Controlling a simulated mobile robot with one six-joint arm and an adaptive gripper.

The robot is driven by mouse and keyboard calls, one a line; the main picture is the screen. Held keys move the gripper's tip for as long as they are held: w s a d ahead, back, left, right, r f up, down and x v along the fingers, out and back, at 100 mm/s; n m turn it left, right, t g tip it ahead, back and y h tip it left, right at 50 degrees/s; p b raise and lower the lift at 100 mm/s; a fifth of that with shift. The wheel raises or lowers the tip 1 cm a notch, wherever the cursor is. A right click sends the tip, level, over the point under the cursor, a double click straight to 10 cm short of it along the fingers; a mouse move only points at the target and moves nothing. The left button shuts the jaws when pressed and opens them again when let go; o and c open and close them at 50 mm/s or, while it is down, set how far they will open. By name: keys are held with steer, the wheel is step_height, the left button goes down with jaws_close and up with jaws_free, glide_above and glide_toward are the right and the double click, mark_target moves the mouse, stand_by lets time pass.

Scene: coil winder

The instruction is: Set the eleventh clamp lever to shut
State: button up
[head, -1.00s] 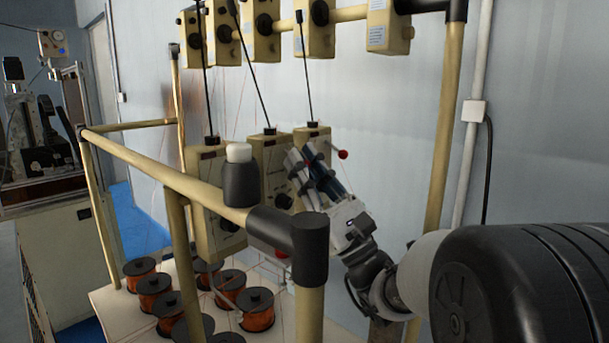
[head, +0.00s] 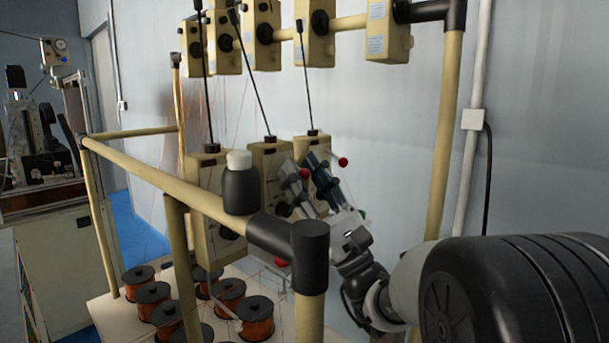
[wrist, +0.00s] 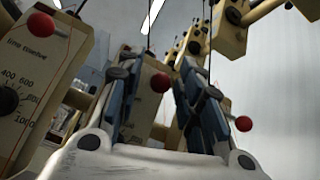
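Clamp levers with red ball ends show around my gripper (head: 303,161). In the wrist view my gripper (wrist: 160,65) is open, its two blue-grey fingers apart. One red ball (wrist: 160,82) appears between the fingers, in front of a cream box; I cannot tell whether anything touches it. Another red ball (wrist: 243,123) is right of the right finger. A third red ball (wrist: 40,27) is at upper left, on a box labelled "line twelve" (wrist: 40,70). In the head view red balls show beside the fingers (head: 304,173) and to their right (head: 343,162). No label for eleven is readable.
Copper wire spools (head: 230,290) stand below. A post (head: 447,130) and the wall are at right.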

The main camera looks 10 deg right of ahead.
step_height(320, 180, up, 10)
stand_by(0.7)
